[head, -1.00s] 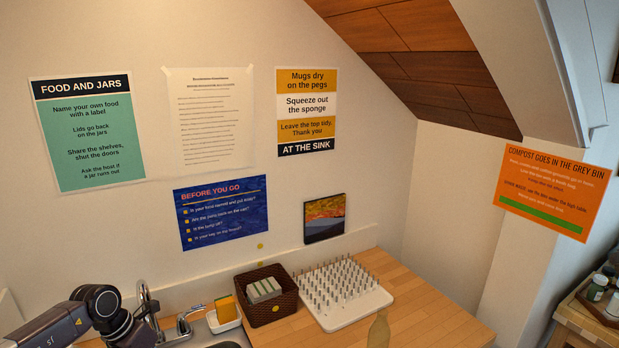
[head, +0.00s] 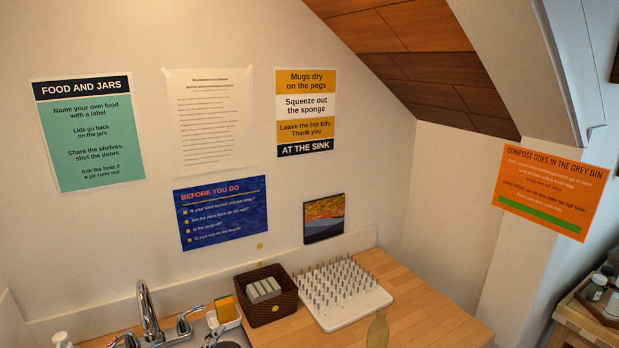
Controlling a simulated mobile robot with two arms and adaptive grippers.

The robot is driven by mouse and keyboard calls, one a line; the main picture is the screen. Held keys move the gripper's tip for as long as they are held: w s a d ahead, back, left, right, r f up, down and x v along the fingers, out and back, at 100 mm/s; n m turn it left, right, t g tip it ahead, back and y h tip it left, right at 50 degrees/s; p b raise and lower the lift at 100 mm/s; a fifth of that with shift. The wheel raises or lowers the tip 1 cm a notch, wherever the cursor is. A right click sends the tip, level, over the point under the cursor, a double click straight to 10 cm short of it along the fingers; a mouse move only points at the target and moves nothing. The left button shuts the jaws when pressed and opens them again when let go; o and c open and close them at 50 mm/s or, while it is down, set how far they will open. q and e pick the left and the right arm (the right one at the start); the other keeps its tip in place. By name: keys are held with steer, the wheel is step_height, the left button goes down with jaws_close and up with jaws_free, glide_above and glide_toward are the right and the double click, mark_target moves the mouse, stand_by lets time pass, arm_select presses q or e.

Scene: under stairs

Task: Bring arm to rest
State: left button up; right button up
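Neither of my grippers shows in the head view, and no arm of mine can be made out in it. Below the picture's bottom edge, where they may be, I cannot see. The sink (head: 228,338) is at the bottom left, mostly cut off by the frame edge. Its tall chrome tap (head: 148,310) stands behind it against the wall, with handles to either side.
A small framed picture (head: 324,219) leans at the wall. The counter's right part is clear.

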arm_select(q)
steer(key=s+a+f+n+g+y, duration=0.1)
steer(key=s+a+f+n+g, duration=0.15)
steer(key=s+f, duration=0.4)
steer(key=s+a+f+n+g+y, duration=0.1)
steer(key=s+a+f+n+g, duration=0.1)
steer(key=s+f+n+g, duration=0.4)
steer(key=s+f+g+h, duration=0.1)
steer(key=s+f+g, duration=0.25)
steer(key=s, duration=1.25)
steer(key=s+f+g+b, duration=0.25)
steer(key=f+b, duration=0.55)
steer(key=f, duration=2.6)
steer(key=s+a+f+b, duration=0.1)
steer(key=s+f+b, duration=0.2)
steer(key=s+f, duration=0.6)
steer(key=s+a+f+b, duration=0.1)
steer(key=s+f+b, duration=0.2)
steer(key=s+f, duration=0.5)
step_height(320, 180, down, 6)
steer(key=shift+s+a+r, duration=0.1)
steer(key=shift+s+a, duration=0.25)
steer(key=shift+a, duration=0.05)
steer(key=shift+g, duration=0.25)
